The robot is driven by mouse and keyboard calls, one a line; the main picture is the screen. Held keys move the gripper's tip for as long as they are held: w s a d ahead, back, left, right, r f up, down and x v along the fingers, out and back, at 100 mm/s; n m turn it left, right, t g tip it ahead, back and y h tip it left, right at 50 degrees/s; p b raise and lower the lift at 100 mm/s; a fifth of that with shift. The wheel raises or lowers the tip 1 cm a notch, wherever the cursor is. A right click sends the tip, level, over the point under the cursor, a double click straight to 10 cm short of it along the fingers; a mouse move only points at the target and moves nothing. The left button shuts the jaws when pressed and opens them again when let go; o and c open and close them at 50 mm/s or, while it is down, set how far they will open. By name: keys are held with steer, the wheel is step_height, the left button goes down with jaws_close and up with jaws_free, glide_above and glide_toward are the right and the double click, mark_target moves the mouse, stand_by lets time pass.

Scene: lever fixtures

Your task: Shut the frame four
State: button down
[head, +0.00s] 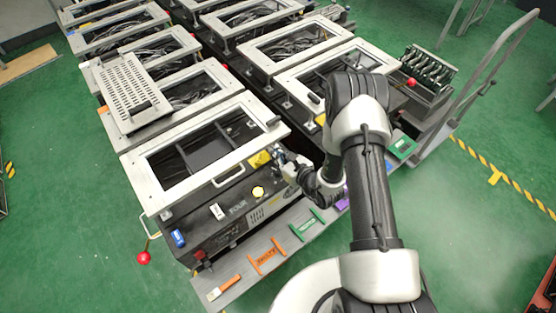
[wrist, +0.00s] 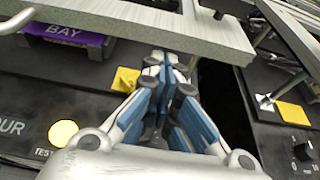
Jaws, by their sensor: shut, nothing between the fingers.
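The pale grey frame of unit four (head: 142,182) is raised and tilted above its dark box, marked FOUR (head: 238,208). A gap shows between its near edge and the box top. My gripper (head: 284,160) is at the frame's near right corner, over the box's front. In the wrist view my gripper (wrist: 165,68) has its fingers together and empty, just short of a pale frame bar (wrist: 140,22). I cannot tell whether they touch. The box's yellow button (wrist: 63,133) is left of the fingers.
Similar framed units stand behind, one with a perforated plate (head: 128,88). A red ball knob (head: 144,258) sticks out at the front left. Tagged handles, one orange (head: 268,257), lie on the front ledge. Green floor (head: 70,240) is clear at left.

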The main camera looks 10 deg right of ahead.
steer(key=shift+r, duration=0.25)
steer(key=shift+r+p, duration=0.45)
steer(key=shift+r, duration=0.5)
